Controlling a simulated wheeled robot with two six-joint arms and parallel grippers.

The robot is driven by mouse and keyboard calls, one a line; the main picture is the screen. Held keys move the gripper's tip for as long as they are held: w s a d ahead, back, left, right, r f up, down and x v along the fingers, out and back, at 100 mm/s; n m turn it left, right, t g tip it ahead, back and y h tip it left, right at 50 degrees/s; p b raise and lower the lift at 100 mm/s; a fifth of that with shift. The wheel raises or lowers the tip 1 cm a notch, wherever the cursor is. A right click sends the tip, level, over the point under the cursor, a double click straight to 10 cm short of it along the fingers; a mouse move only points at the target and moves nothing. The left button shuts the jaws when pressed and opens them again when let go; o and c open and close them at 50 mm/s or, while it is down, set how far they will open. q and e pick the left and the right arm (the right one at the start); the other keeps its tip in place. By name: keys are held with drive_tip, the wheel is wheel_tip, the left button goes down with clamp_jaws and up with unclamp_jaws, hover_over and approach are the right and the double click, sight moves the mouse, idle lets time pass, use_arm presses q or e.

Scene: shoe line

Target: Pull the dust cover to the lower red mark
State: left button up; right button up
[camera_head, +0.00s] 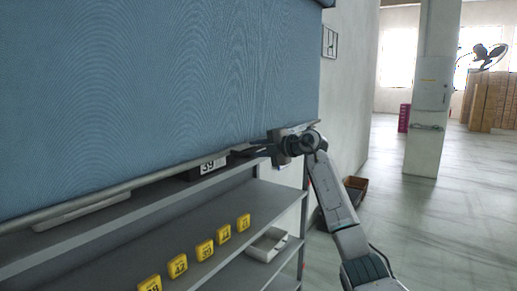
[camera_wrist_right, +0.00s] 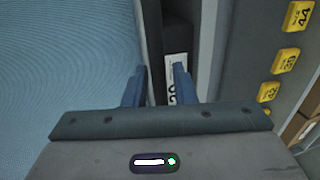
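The blue dust cover (camera_head: 160,90) hangs over the upper part of the shelf rack, with a grey bar (camera_head: 130,184) along its lower edge. It also shows in the right wrist view (camera_wrist_right: 70,60). My right gripper (camera_head: 254,151) is at the bar near its right end. In the wrist view my right gripper's fingers (camera_wrist_right: 159,80) stand apart, one on each side of the bar (camera_wrist_right: 150,50), with a gap visible between them. A small red spot (camera_head: 308,183) shows on the rack's right post, below the bar; its detail is too small to tell. My left gripper is out of view.
A dark box labelled 39 (camera_head: 207,167) sits just under the bar. Yellow number tags (camera_head: 205,250) line the shelf edge below. A white tray (camera_head: 267,244) lies on a lower shelf. Open floor (camera_head: 440,220) and a pillar (camera_head: 432,90) are to the right.

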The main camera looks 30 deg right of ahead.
clamp_jaws()
